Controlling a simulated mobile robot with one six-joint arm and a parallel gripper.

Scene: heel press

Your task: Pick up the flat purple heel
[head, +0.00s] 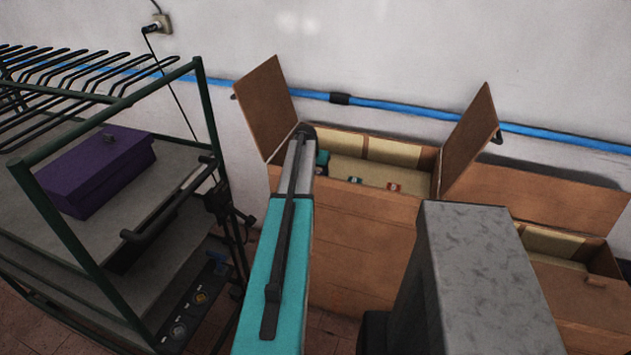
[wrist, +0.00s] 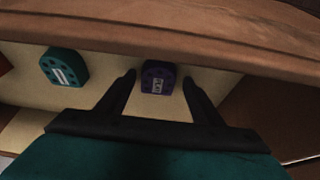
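The flat purple heel (wrist: 158,78), dark with a small pale label, lies on the cream floor of a compartment in the wrist view. My gripper (wrist: 160,80) is open, its two black fingers reaching toward the heel. The heel appears between the fingertips, with a visible gap on each side. How far the fingers are above it, I cannot tell. In the head view my arm hides the purple heel.
A teal heel (wrist: 66,67) lies to the left. A brown box wall (wrist: 180,45) runs close beyond the fingers. In the head view, the open cardboard box (head: 365,235) has raised flaps and holds teal and red heels (head: 393,187). A rack with a purple box (head: 95,170) stands left.

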